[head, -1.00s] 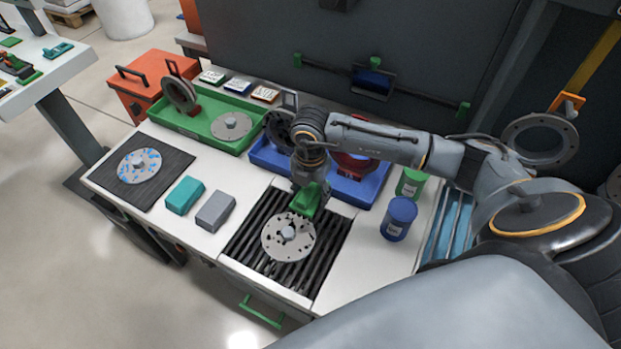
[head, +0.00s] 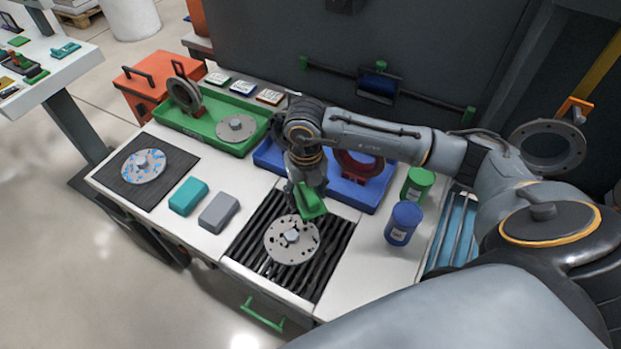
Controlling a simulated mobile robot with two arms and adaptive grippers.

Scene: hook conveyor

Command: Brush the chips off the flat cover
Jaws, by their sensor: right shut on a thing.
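The flat cover (head: 277,246) is a grey disc with a raised hub, lying on the black slatted grate in the worktop. Dark chips are scattered over its face. My right gripper (head: 309,190) is shut on a green brush (head: 313,205). The brush is at the far right edge of the cover, over the grate; I cannot tell whether it touches the cover. My left gripper is not in view.
Another disc with blue marks (head: 143,167) lies on a dark mat at left. A teal block (head: 188,196) and grey block (head: 218,212) sit between. A green tray (head: 207,143) and blue tray (head: 345,193) stand behind. Blue (head: 403,222) and green (head: 418,184) cans stand right.

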